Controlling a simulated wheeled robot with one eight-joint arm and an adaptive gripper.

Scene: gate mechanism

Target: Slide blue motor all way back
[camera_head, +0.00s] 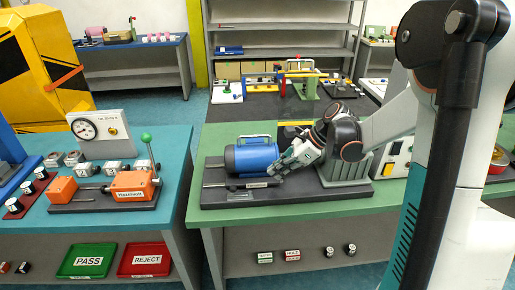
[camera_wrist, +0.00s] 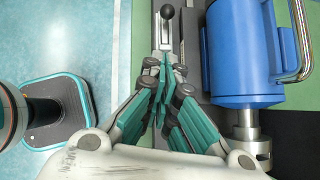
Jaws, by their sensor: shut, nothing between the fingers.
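The blue motor (camera_head: 252,157) lies on its side on the left part of a dark base plate (camera_head: 320,193) on the green table. In the wrist view the motor (camera_wrist: 238,50) is at the upper right, with a metal handle (camera_wrist: 301,40) and a shaft coupling (camera_wrist: 248,148). My gripper (camera_head: 276,168) is near the motor's right front end. In the wrist view my gripper (camera_wrist: 163,72) is shut and empty, left of the motor with a gap between. It points along a grey rail with a black-knobbed rod (camera_wrist: 168,14). Whether it touches the rail is unclear.
A grey ribbed block (camera_head: 345,174) stands on the base plate's right part, under my arm. A teal table (camera_head: 100,215) with an orange clamp (camera_head: 130,186) is to the left, across a gap. The green table (camera_head: 225,215) is clear in front of the plate.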

